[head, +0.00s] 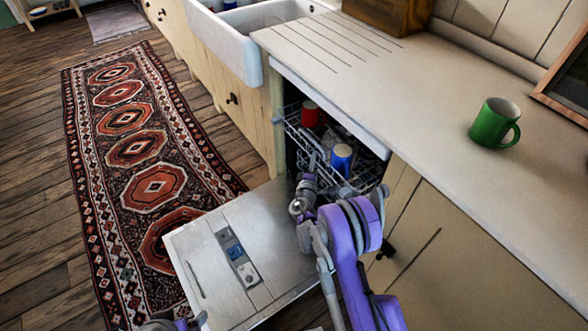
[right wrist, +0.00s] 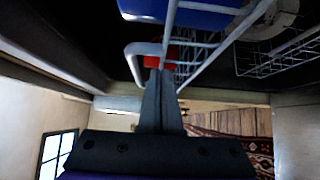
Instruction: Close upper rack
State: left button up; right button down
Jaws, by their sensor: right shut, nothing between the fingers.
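The upper rack (head: 364,180) is a white wire basket in the open dishwasher under the counter. It appears partly slid out past the counter edge. It holds a red mug (head: 309,114) and a blue mug (head: 341,158). My right gripper (head: 312,165) is at the rack's front, shut and empty. In the right wrist view its closed fingers (right wrist: 160,74) are close to the white rack wires (right wrist: 140,50); I cannot tell if they touch. The blue mug (right wrist: 185,12) and red mug (right wrist: 152,61) show beyond. A bit of my left arm shows at the bottom edge; its jaws are unclear.
The dishwasher door (head: 210,262) is folded down below the rack. The counter (head: 440,110) overhangs it, with a green mug (head: 492,124) on top. A white sink (head: 228,42) is farther left. A patterned rug (head: 140,150) lies on the wooden floor.

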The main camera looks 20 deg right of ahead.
jog(key=w+d, duration=0.1)
jog(key=d, duration=0.2)
jog(key=w+d, duration=0.1)
jog(key=d, duration=0.3)
jog(key=w+d+p, duration=0.1)
jog(key=d, duration=0.3)
jog(key=shift+w, duration=0.25)
pick_arm(q)
jog(key=shift+s+r, duration=0.15)
jog(key=shift+r, duration=0.45)
pick_arm(e)
jog(key=shift+d+r, duration=0.1)
jog(key=shift+d, duration=0.1)
jog(key=shift+d, duration=0.1)
